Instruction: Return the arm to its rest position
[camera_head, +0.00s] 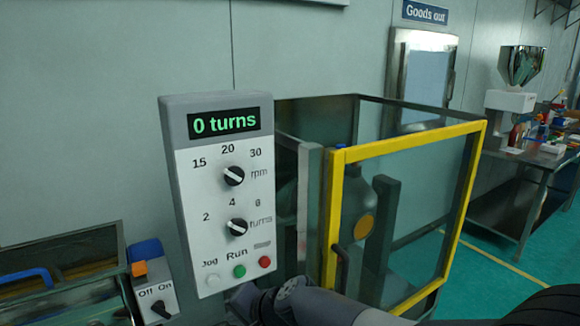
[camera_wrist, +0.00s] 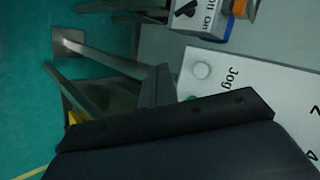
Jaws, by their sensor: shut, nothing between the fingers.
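My gripper (camera_wrist: 165,118) shows in the wrist view as a dark bar across the lower middle, with its jaws together and nothing held. It lies in front of part of the white control panel and covers most of the green button. In the head view my grey arm crosses the bottom edge, below the control panel (camera_head: 222,215) and in front of the lower part of the yellow-framed guard door (camera_head: 405,141). The gripper's fingertips cannot be made out there.
The panel display (camera_head: 224,123) reads "0 turns". A small Off/On switch box (camera_head: 155,300) and a metal-edged case (camera_head: 60,258) stand at lower left. A steel bench (camera_head: 530,165) with a hopper device (camera_head: 512,98) is at right. Green floor (camera_head: 500,270) lies open at lower right.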

